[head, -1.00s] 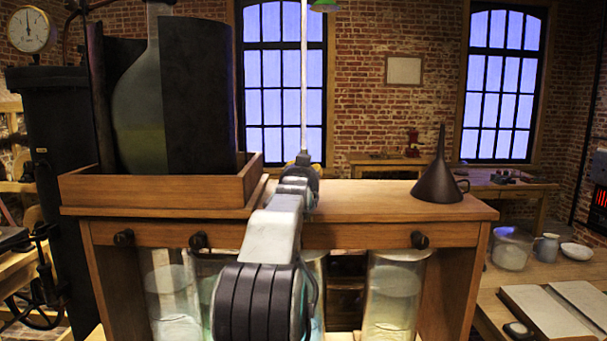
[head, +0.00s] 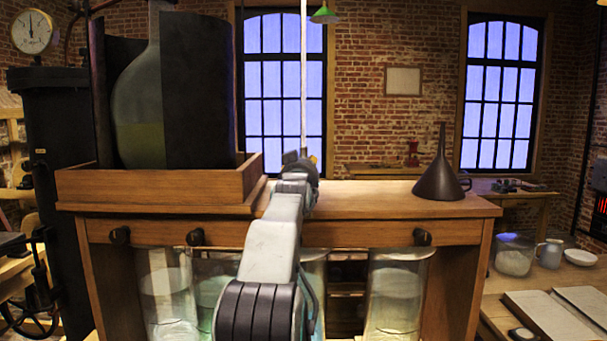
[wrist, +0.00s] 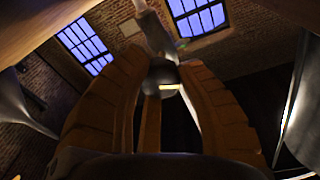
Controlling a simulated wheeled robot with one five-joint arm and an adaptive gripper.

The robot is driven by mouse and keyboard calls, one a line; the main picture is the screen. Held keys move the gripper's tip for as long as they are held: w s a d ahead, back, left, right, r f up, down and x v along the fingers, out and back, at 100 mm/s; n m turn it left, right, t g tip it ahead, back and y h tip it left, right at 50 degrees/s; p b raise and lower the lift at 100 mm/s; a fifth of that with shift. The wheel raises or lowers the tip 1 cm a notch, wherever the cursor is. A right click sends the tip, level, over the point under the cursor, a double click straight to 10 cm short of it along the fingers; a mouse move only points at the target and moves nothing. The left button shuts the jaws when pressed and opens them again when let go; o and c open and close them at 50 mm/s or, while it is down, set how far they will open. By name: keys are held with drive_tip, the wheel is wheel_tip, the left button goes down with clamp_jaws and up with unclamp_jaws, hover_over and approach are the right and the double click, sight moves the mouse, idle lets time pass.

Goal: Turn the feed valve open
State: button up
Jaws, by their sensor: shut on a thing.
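A dark, rounded knob (wrist: 161,75), which looks like the feed valve, sits between my brown fingertips in the wrist view. My gripper (wrist: 166,84) is shut on it, with one finger on each side. A pale tube (wrist: 152,30) runs up past the knob. In the head view my gripper (head: 302,162) is at the foot of a thin, upright pale tube (head: 304,75), above the wooden stand. There my arm and wrist hide most of the valve, so how far it is turned cannot be told.
The wooden stand (head: 380,208) carries a dark funnel (head: 440,175) at right and a tray (head: 160,190) with a large flask (head: 140,105) at left. Black knobs (head: 421,238) line its front, with glass jars (head: 395,295) below. A workbench (head: 590,272) is at right.

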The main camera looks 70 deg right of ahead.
drive_tip(key=shift+a+r+n, duration=0.1)
drive_tip(key=shift+r+n, duration=0.3)
drive_tip(key=shift+n, duration=0.2)
drive_tip(key=o, duration=1.2)
drive_tip(key=shift+w+f, duration=0.1)
drive_tip(key=shift+f, duration=0.15)
drive_tip(key=v, duration=1.1)
drive_tip(key=shift+s+a, duration=0.2)
drive_tip(key=shift+a, duration=0.2)
drive_tip(key=shift+o, duration=0.3)
